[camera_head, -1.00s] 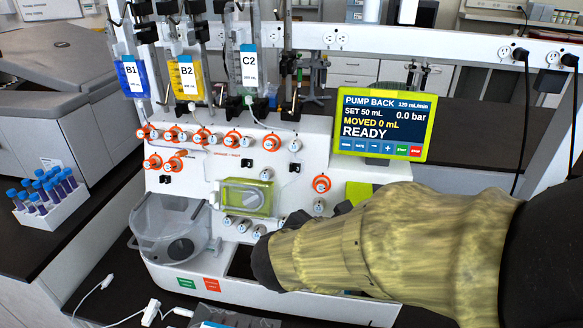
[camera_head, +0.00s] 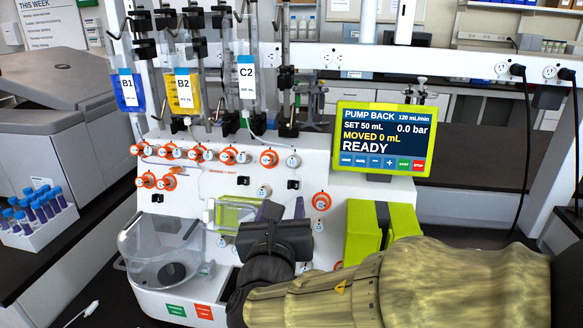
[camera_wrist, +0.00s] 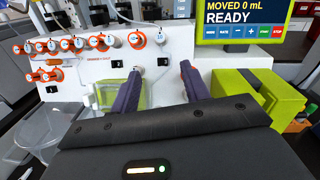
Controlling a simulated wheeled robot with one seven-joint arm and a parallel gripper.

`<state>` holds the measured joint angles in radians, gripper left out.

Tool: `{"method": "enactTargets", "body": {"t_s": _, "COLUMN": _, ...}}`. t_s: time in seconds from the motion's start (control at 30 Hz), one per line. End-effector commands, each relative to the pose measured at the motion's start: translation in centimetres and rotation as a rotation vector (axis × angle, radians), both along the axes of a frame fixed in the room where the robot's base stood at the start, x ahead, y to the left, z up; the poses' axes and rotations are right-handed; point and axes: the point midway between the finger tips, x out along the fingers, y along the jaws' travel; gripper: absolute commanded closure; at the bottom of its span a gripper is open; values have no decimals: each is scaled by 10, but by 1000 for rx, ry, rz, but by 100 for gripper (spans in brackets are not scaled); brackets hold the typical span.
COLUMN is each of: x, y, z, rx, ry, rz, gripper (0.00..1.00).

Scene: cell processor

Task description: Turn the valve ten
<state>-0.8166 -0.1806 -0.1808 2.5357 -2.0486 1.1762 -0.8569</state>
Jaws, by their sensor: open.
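The white cell processor's front panel carries several small numbered valves; their numbers are too small for me to read surely, so I cannot tell which is ten. An orange-collared valve (camera_head: 321,201) sits alone at the panel's right. A grey valve (camera_head: 263,190) sits left of it, and more orange-collared valves (camera_head: 228,155) form a row above. My gripper (camera_head: 284,208) is open and empty in front of the panel's lower middle. In the wrist view my gripper (camera_wrist: 160,72) points at the panel, its purple fingers apart; the right finger partly covers the lone orange-collared valve.
A screen (camera_head: 382,138) reading READY stands at the upper right. A green-yellow block (camera_head: 365,230) is right of my gripper. A clear bowl (camera_head: 160,250) is at lower left. Bags B1, B2 and C2 (camera_head: 246,85) hang above. A tube rack (camera_head: 40,225) is far left.

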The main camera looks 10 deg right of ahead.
Motion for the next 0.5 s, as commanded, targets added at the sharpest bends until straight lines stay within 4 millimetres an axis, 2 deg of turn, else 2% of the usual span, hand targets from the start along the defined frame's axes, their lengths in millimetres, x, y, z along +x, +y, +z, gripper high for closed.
{"method": "enactTargets", "body": {"t_s": 0.5, "x": 83, "y": -28, "z": 0, "rx": -2, "ry": 1, "rz": -4, "gripper": 54}}
